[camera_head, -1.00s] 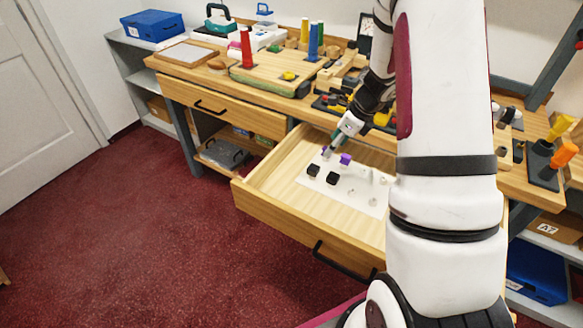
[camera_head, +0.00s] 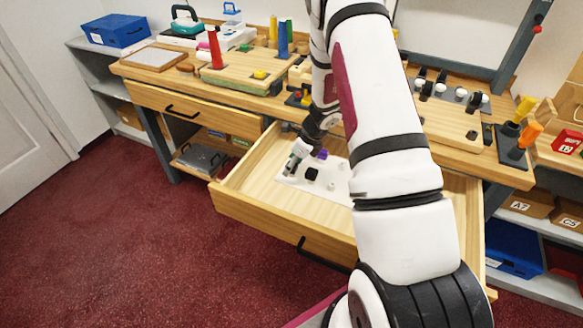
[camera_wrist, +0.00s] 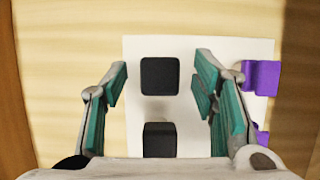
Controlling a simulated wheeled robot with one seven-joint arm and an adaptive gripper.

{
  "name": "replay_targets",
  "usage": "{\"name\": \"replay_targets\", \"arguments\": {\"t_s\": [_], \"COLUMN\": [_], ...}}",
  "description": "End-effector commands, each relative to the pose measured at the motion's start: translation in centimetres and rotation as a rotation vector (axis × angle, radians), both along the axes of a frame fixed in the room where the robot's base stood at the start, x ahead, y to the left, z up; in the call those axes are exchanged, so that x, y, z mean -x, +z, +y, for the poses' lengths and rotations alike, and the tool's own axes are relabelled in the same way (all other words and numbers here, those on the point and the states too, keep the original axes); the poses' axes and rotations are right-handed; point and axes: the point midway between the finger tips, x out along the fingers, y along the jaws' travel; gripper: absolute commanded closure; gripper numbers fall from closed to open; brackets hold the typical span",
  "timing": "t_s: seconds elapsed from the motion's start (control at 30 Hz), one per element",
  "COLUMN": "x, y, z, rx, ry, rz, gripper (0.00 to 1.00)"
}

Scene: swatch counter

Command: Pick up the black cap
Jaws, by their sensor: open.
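Two black, square-topped caps lie on a white sheet (camera_head: 340,192) in the open drawer. In the wrist view, the farther black cap (camera_wrist: 160,76) lies between my open fingers, with a gap on each side. The nearer black cap (camera_wrist: 160,140) is partly cut off by my gripper's body. In the head view, one black cap (camera_head: 312,174) shows just right of my gripper (camera_head: 291,167); the other is mostly hidden behind the fingers. My gripper is open, points down over the sheet and holds nothing. I cannot tell its exact height.
Purple pieces (camera_wrist: 262,77) lie just right of my right finger. Small white pieces (camera_head: 331,185) are also on the sheet. The wooden drawer (camera_head: 262,218) has raised walls around it, and the workbench top stands above its back. Bare drawer floor lies left of the sheet.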

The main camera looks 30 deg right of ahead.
Motion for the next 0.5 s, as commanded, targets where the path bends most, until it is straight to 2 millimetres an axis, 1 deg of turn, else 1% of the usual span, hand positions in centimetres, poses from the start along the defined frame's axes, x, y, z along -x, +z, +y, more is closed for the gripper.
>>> {"name": "replay_targets", "arguments": {"t_s": [0.03,0.1,0.33,0.37,0.4,0.47,0.5], "x": [-0.17,-0.32,-0.35,-0.35,-0.36,-0.35,-0.35], "y": [-0.51,-0.84,-0.94,-0.94,-0.94,-0.93,-0.93], "z": [0.11,0.21,0.22,0.22,0.22,0.22,0.22], "rx": [-0.001,-0.001,-0.001,-0.001,-0.001,-0.001,-0.001], "ry": [0.0,0.0,0.0,0.0,0.0,0.0,0.0], "rz": [0.001,0.0,-0.001,-0.001,-0.001,-0.001,-0.001], "gripper": [0.47,0.47,0.47,0.51,0.6,0.74,0.83]}}
